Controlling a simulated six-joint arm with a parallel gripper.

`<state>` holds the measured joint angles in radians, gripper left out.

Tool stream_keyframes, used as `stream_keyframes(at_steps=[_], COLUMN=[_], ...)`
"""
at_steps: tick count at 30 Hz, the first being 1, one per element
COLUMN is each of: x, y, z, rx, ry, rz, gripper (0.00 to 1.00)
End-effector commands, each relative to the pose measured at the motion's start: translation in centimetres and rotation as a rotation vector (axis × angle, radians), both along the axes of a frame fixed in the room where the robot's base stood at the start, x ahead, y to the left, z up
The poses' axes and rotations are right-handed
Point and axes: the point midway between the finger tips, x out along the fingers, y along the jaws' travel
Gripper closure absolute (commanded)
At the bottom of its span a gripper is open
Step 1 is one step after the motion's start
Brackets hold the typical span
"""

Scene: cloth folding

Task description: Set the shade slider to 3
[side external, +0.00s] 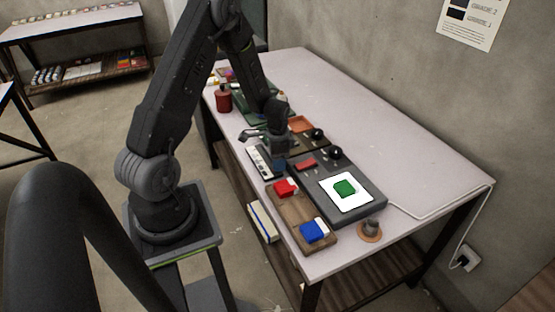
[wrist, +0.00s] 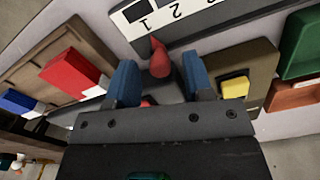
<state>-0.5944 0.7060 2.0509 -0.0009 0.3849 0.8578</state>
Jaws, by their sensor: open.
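The shade slider's panel (side external: 260,160) is a narrow strip with a white scale, on the near edge of the table. In the wrist view the white scale (wrist: 160,18) shows a black square and the digits 1 and 2, upside down. A red pointed knob (wrist: 160,58) has its tip by the digit 1. My gripper (wrist: 160,70) is open, with one blue finger on each side of the red knob and a gap to both. In the side view my gripper (side external: 279,165) is low over the table beside the panel; it hides the knob. The digit 3 is not readable.
A wooden tray (side external: 297,212) holds red and blue blocks. Black knobs (side external: 335,153), an orange tray (side external: 301,124) and a red pot (side external: 223,101) stand nearby. The table's right rear is clear.

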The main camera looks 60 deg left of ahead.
Motion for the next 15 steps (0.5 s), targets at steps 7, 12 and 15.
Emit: stream_keyframes(at_steps=[7, 12, 15], x=[0.01, 0.01, 0.0], y=[0.02, 0.01, 0.01], z=[-0.23, -0.22, -0.21], rx=[0.001, 0.001, 0.0], ry=[-0.001, 0.0, 0.0], rz=[0.0, 0.0, 0.0], gripper=[0.53, 0.64, 0.73])
